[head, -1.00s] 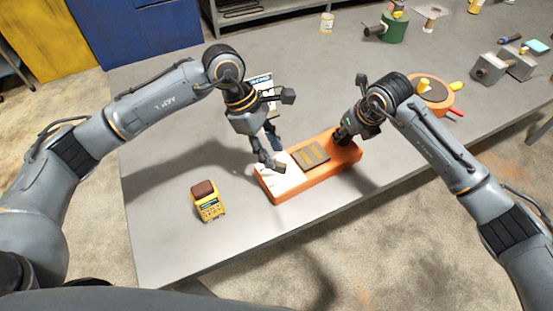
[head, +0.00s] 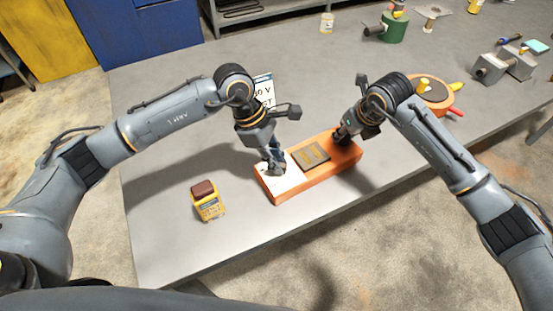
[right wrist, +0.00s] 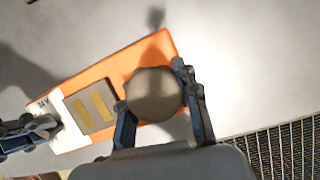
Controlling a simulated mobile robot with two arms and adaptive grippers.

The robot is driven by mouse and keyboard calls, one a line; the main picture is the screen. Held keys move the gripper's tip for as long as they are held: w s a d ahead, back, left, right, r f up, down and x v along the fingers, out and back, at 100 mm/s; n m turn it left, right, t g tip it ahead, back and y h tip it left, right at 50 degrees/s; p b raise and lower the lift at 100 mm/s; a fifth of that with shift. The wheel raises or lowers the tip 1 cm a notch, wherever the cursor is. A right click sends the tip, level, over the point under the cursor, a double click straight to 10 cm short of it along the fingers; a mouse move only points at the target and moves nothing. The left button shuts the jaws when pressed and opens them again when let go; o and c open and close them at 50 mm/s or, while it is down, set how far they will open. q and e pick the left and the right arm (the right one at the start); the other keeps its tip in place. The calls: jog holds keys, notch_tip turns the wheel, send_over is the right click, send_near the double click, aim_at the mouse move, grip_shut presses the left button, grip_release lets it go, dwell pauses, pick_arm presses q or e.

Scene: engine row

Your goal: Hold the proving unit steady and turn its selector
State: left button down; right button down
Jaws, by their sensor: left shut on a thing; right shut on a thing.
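The proving unit (head: 325,178) is a long orange box lying on the grey table. It has a white panel (head: 292,180) at its left end and a dark plate (head: 312,155) with two yellow bars in its middle. My right gripper (head: 343,135) is shut on a round grey post (right wrist: 154,94) at the right end of the box. My left gripper (head: 277,166) reaches down onto the white panel, shut on what seems to be the selector, which its fingers hide. In the right wrist view its fingers (right wrist: 28,133) show beside a voltage marking on the panel.
A yellow meter (head: 208,205) with a brown top stands left of the box. A white sign (head: 264,92) stands behind my left gripper. An orange round thing (head: 430,96) and a grey block device (head: 490,68) are farther right. The table's front edge is close.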

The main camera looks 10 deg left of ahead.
pick_arm(q)
jog(key=shift+n, duration=0.3)
jog(key=n+t, duration=0.1)
jog(key=n, duration=0.2)
jog(key=shift+s+t, duration=0.15)
jog(key=shift+t, duration=0.15)
jog(key=shift+n+t+y, duration=0.4)
jog(key=shift+n+t, duration=0.3)
jog(key=shift+n, duration=1.3)
jog(key=c, duration=1.3)
grip_release()
jog(key=shift+s, duration=0.1)
jog(key=shift+r, duration=0.1)
jog(key=v, duration=1.2)
jog(key=shift+s, duration=0.1)
